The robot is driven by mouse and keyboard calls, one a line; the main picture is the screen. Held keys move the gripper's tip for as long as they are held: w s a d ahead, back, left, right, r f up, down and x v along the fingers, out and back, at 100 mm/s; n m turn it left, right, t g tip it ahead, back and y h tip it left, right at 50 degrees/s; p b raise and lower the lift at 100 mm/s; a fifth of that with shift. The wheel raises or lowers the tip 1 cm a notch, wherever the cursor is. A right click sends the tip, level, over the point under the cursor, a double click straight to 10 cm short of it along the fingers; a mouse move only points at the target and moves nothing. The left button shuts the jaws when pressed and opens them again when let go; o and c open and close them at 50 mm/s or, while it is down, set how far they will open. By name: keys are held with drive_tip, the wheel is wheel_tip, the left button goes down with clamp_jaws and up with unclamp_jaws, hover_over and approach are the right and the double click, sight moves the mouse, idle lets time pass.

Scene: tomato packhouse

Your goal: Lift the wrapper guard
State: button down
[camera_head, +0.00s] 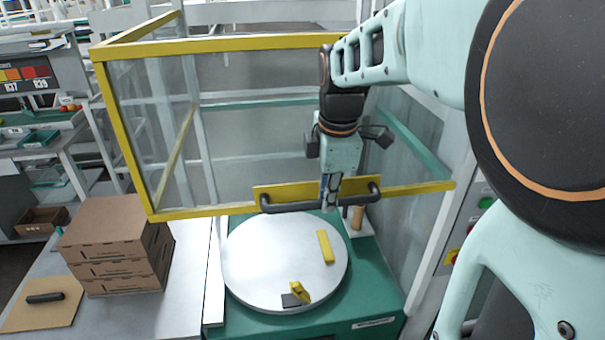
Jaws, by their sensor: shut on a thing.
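The wrapper guard (240,216) is a yellow frame with clear panels, standing above the far part of a green machine base. A dark bar handle (290,207) with curved ends runs along a yellow plate at its lower edge. My gripper (331,203) points down and is shut on this handle, right of its middle. The fingers hide a short part of the bar. The guard's lower edge is raised above the round grey turntable (255,254), and a gap shows between them.
On the turntable lie a yellow bar (326,246) and a small yellow and dark item (300,292). Stacked cardboard boxes (112,245) and a board with a dark handle (42,305) are on the left table. A post with green and red buttons (486,203) stands at right.

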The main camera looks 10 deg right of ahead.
drive_tip(key=shift+r, duration=0.9)
drive_tip(key=c, duration=1.9)
unclamp_jaws()
wheel_tip(320, 180, up, 10)
drive_tip(key=shift+f, duration=0.1)
